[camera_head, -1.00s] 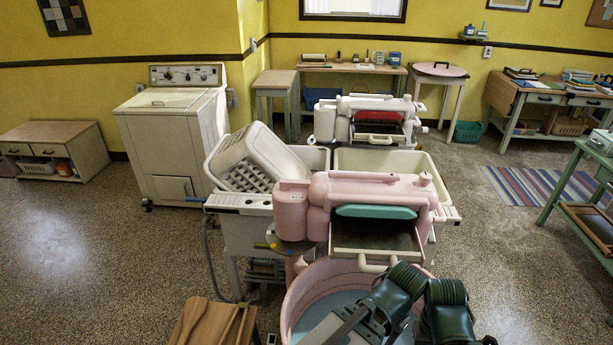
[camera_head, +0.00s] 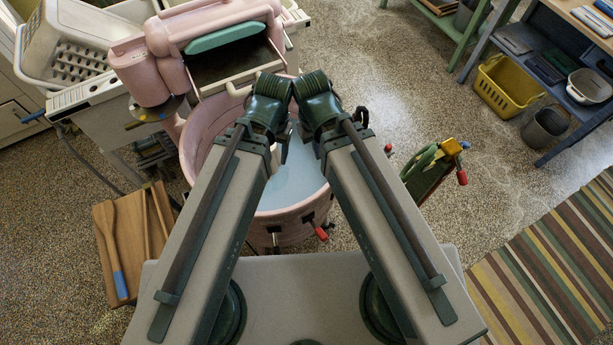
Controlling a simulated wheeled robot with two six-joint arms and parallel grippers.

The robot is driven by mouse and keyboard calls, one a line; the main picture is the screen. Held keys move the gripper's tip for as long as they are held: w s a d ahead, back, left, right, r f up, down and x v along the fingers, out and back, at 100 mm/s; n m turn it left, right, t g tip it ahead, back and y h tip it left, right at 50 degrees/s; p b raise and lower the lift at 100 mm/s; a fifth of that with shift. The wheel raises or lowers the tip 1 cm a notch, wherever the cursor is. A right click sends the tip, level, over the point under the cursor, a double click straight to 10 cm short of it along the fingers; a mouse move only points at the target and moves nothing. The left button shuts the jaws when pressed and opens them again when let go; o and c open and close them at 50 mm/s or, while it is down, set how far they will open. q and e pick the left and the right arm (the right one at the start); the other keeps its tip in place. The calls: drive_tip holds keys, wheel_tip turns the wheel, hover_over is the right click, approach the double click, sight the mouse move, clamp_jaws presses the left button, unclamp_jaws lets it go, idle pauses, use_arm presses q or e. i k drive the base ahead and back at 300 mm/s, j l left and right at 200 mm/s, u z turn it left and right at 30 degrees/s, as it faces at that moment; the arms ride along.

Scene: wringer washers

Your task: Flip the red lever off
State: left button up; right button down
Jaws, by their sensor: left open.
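A red-tipped lever (camera_head: 321,233) sticks out low on the near side of the pink washer tub (camera_head: 285,225). Other small red tips show at the tub's right (camera_head: 388,149) and on a green stand (camera_head: 462,177) farther right. My left gripper (camera_head: 284,150) shows only in part, over the tub, beyond my left arm; its jaws are open and apart from the red-tipped lever. My right gripper is hidden behind my right arm, whose bent joint is above the tub.
The pink wringer (camera_head: 215,22) stands over the tub's far side. A wooden bench (camera_head: 130,240) with paddles is at the left. A yellow basket (camera_head: 507,86) and grey bucket (camera_head: 545,128) are at the right.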

sight(319, 231)
drive_tip(key=k+l+z, duration=0.2)
drive_tip(key=k, duration=0.35)
drive_tip(key=k+j+z, duration=0.2)
drive_tip(key=k+j, duration=0.1)
drive_tip(key=k, duration=0.05)
